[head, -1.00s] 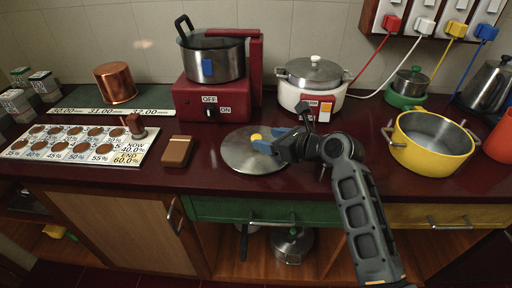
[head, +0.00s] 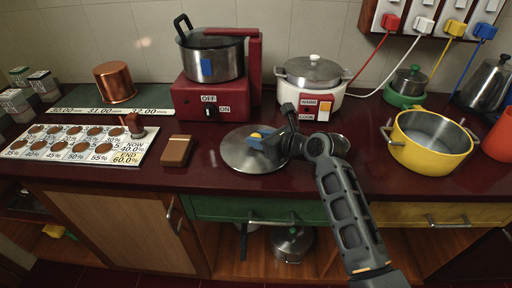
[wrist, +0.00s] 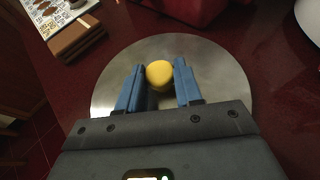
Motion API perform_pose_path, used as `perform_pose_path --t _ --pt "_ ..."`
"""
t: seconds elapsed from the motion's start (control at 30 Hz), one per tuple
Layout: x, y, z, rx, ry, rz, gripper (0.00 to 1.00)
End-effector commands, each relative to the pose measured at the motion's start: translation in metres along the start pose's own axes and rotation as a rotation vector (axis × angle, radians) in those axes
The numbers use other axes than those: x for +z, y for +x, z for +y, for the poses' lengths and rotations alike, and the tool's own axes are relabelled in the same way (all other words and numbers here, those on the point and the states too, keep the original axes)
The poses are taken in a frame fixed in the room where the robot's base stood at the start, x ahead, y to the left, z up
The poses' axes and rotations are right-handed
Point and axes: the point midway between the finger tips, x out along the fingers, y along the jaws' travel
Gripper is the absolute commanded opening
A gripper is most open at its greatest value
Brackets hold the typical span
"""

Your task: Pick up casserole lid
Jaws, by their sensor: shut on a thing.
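The casserole lid (head: 240,154) is a round, flat steel disc with a yellow knob (head: 256,135). It is at the middle of the dark red counter, in front of the red cooker. In the wrist view the lid (wrist: 220,75) spreads out beneath my gripper, with its yellow knob (wrist: 159,73) between the blue fingers. My gripper (head: 262,142) reaches in from the right and is shut on the knob. I cannot tell whether the lid rests on the counter or is slightly raised. The yellow casserole (head: 432,140) stands open at the right.
A brown box (head: 176,151) lies just left of the lid. Behind stand the red cooker (head: 212,98) with a steel pot (head: 210,60) and a white rice cooker (head: 314,85). A red cup (head: 500,136) is at the far right. Counter between rice cooker and casserole is fairly clear.

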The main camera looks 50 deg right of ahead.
Motion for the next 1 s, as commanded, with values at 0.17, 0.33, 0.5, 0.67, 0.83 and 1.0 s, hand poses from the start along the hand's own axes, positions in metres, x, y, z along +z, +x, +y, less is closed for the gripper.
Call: perform_pose_path --t 0.17,0.33,0.5,0.67,0.83,1.0 --pt "0.0 0.0 0.0 0.0 0.0 0.0 0.06" --pt "0.001 0.0 0.0 0.0 0.0 -0.001 0.0" --pt "0.003 -0.001 0.0 0.0 -0.001 -0.002 0.0" --pt "0.021 -0.008 0.0 0.0 -0.004 -0.005 0.0" --pt "0.052 -0.021 0.0 -0.001 -0.004 -0.005 0.0" --pt "0.078 -0.032 0.0 0.0 -0.003 -0.003 0.0"
